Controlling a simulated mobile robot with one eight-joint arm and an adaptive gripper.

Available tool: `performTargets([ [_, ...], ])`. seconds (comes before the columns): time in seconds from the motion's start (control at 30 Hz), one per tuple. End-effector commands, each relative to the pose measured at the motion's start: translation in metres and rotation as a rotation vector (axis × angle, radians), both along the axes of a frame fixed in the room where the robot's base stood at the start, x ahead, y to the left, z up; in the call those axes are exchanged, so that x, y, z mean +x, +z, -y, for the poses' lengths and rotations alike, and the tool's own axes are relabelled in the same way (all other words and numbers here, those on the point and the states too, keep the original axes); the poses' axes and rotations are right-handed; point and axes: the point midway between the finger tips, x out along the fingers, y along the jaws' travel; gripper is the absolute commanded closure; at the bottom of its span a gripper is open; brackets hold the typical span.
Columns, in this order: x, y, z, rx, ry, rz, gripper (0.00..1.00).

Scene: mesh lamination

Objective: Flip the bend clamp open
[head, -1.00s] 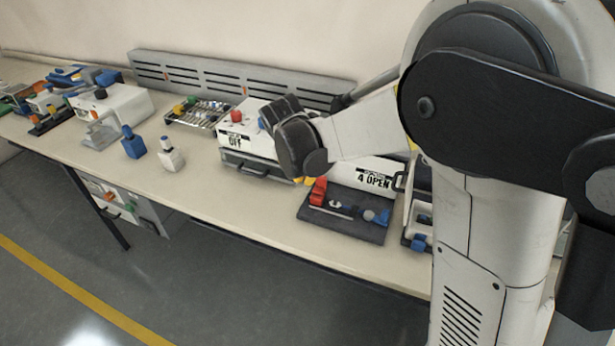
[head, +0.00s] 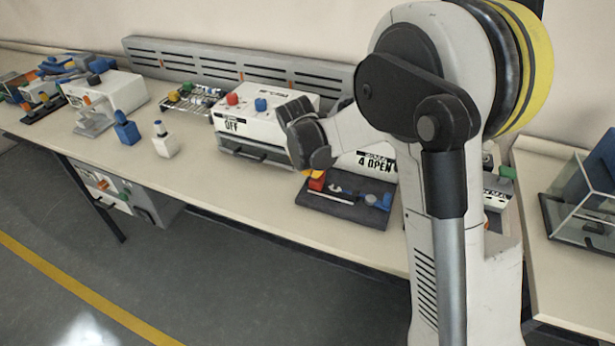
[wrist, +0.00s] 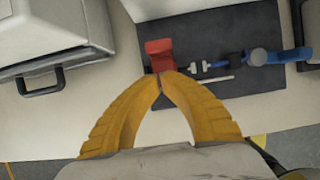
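The dark fixture board (head: 345,213) lies on the bench and carries a red block-like clamp part (head: 317,183), which I take for the bend clamp. In the wrist view the red part (wrist: 160,52) stands at the left edge of the board (wrist: 245,105). My gripper (wrist: 160,76) has its yellow fingers together at the tips, right at the lower edge of the red part. I cannot tell whether the tips touch it. In the head view only a bit of the fingers shows, above and left of the red part, behind my wrist.
A white box marked OFF (head: 260,125) with a front handle stands left of the board. A white box marked 4 OPEN (head: 372,163) stands behind it. A blue rod-like part (wrist: 278,57) lies at the board's right. Bench space in front is clear.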

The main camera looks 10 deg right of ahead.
Motion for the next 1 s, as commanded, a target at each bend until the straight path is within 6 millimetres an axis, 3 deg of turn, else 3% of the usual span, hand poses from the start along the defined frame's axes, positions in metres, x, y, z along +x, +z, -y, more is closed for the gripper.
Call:
performTargets([
  [0.2, 0.013, 0.0, 0.009, -0.001, 0.001, 0.001, 1.0],
  [0.6, 0.016, 0.001, 0.011, -0.001, 0.0, 0.001, 1.0],
  [0.87, 0.047, 0.002, 0.034, -0.001, -0.002, 0.002, 1.0],
  [1.0, 0.051, 0.001, 0.037, -0.001, 0.001, 0.001, 1.0],
])
